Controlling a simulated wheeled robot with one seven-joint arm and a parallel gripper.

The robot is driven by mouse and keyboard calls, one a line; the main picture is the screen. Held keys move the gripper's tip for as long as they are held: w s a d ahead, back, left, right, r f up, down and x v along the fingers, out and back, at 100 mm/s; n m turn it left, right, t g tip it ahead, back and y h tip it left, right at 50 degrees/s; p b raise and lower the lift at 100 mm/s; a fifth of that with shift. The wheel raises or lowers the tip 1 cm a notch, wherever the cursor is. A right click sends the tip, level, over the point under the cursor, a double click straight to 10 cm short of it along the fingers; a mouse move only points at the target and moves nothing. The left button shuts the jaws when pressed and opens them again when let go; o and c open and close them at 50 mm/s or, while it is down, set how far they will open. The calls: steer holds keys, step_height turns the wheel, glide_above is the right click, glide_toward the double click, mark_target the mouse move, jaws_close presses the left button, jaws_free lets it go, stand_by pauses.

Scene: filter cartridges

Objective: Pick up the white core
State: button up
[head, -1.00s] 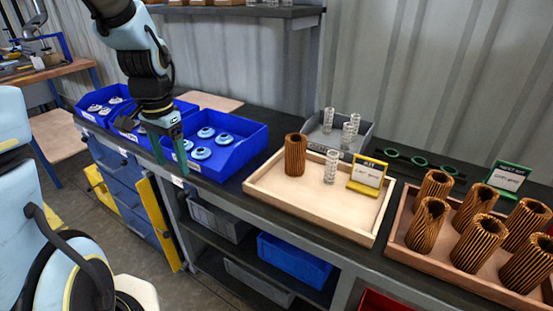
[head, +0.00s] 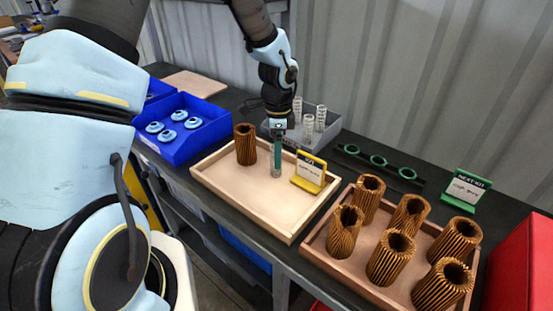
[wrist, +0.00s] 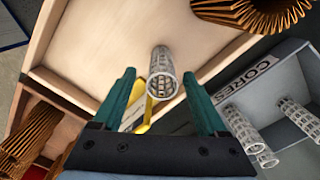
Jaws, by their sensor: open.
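A white lattice core (head: 275,172) stands in the light wooden tray (head: 240,205), partly hidden behind my gripper's finger in the head view. In the wrist view the core (wrist: 161,72) shows end-on, lying between and just beyond the two green fingertips. My gripper (wrist: 159,80) is open and empty, pointing down at the core with a finger on either side. I cannot tell how far the tips are from it. Several similar white cores (wrist: 240,130) stand in the grey bin labelled CORES (head: 262,126).
A brown pleated filter (head: 245,145) and a yellow sign (head: 309,172) stand in the same tray, close around the core. Several more filters (head: 396,258) fill a brown tray at right. A blue bin (head: 205,140) of light-blue caps sits left. The tray's front is clear.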

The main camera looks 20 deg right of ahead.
steer(key=shift+w+a+f+p, duration=0.1)
steer(key=shift+f+p, duration=0.2)
steer(key=shift+f, duration=0.7)
steer(key=shift+w+a+f+p, duration=0.1)
steer(key=shift+f+p, duration=0.15)
steer(key=shift+f, duration=0.7)
steer(key=shift+c, duration=0.3)
jaws_close()
